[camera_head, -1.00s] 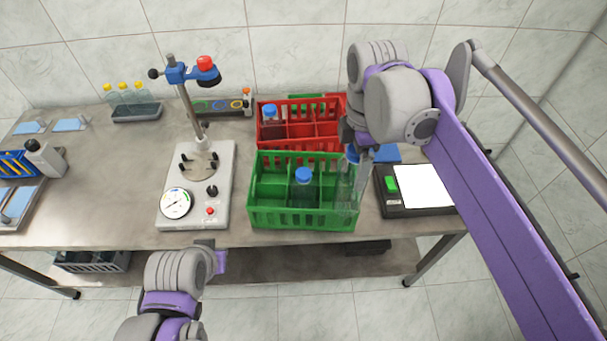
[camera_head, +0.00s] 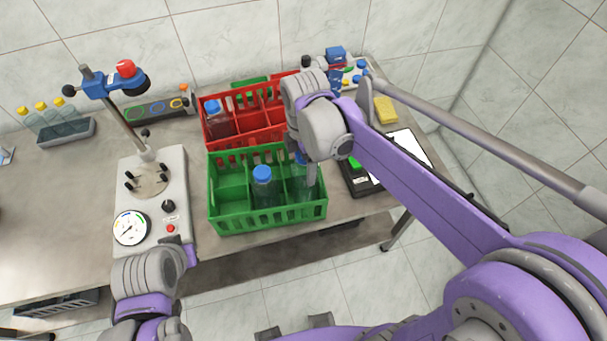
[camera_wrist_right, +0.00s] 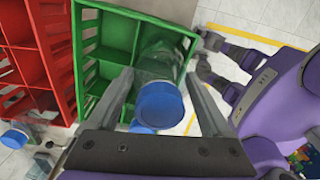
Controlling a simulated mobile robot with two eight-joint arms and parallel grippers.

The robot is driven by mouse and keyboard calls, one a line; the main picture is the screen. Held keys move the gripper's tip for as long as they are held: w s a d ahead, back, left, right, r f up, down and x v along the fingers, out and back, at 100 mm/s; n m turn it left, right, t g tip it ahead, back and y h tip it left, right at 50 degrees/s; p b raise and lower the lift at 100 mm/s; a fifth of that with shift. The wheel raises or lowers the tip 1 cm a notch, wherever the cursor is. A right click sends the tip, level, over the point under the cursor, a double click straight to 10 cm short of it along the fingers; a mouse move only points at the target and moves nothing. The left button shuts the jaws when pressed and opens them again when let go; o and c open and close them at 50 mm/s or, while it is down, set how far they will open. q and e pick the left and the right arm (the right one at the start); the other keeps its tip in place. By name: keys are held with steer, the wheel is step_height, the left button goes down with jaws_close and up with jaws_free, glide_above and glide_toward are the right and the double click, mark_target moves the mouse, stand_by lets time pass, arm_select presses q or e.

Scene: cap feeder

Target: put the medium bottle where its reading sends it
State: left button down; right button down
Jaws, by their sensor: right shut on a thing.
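My right gripper (camera_head: 310,168) is shut on a clear bottle (camera_head: 303,188) with a blue cap, at the right front compartment of the green crate (camera_head: 268,221). In the right wrist view the bottle's cap (camera_wrist_right: 158,104) sits between the two fingers, with its body over the green crate (camera_wrist_right: 113,38). How deep its base sits is unclear. A second blue-capped bottle (camera_head: 263,186) stands in the compartment to its left. The names do not show which bottle is medium.
A stand with a dial (camera_head: 130,227) is at left. A black device with a white top (camera_head: 408,146) is at right. Yellow-capped bottles (camera_head: 60,119) stand at the back left.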

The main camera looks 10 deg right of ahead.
steer(key=shift+f, duration=2.5)
